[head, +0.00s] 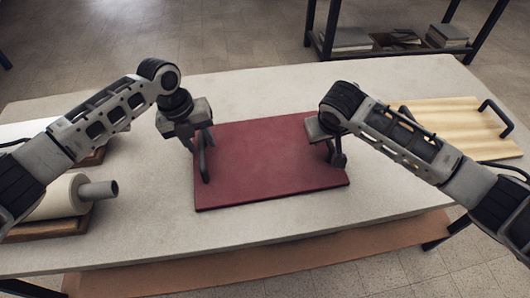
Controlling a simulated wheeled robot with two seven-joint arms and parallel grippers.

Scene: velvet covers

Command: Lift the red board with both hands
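The dark red board (262,165) lies flat on the light table, near its middle. A dark upright handle (204,168) shows at its left edge, and another dark handle (338,157) at its right edge. My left gripper (198,142) points down at the left handle, its fingers apart around the handle's upper part. Whether they touch it I cannot tell. My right gripper (330,143) is down at the right handle. Its fingers are mostly hidden by its own body and merge with the dark handle, so its opening is unclear.
A pale yellow striped board (455,122) with a black handle (496,117) lies at the right, partly behind my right arm. A cream roll (62,198) with a grey core rests on a wooden base at the left. The table's (240,235) front strip is clear.

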